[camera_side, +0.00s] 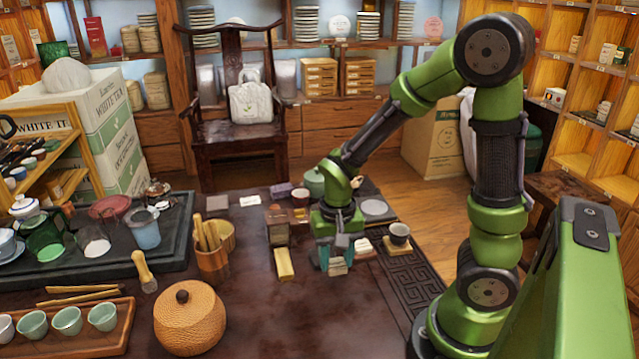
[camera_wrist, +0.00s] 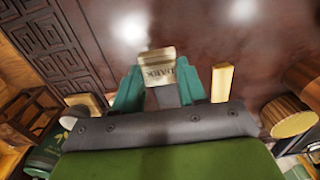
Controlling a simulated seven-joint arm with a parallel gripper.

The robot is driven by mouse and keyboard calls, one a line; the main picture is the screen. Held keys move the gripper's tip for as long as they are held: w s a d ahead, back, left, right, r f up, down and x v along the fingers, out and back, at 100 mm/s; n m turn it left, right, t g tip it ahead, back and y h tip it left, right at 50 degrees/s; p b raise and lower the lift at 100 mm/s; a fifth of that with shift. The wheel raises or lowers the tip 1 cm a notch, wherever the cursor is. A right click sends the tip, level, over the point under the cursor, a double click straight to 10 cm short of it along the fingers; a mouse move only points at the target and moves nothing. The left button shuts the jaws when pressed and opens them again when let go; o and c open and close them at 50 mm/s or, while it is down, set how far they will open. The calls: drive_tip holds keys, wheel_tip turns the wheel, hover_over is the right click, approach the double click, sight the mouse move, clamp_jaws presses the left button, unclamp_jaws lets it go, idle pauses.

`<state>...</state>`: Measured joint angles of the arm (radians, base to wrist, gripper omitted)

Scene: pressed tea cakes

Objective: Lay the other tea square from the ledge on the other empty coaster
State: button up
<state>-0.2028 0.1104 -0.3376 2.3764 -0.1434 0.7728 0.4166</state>
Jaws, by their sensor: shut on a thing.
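My gripper (camera_side: 337,262) is low over the dark table, pointing down. It is shut on a small pale tea square with dark lettering, whose label shows between the teal fingers in the wrist view (camera_wrist: 158,66). In the side view, only a little of the tea square (camera_side: 338,268) shows below the fingers. Whether it touches the table I cannot tell. A grey round disc (camera_side: 375,207), perhaps a coaster, lies bare behind and right of the gripper. A yellow square (camera_side: 396,252) under a dark cup lies to the right. I cannot make out which thing is the ledge.
A yellow block (camera_side: 284,264) lies left of my gripper and shows in the wrist view (camera_wrist: 222,82). The dark cup (camera_side: 399,233) stands close on the right. A wooden tool holder (camera_side: 213,266) and woven jar (camera_side: 189,318) stand left. The table in front is clear.

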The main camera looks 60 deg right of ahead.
drive_tip(key=w+d+r, duration=0.3)
drive_tip(key=w+d, duration=0.4)
drive_tip(key=shift+n, duration=0.3)
drive_tip(key=f, duration=0.7)
drive_tip(key=shift+a+f, duration=0.15)
drive_tip(key=shift+a, duration=0.1)
drive_tip(key=shift+f, duration=0.1)
drive_tip(key=o, duration=1)
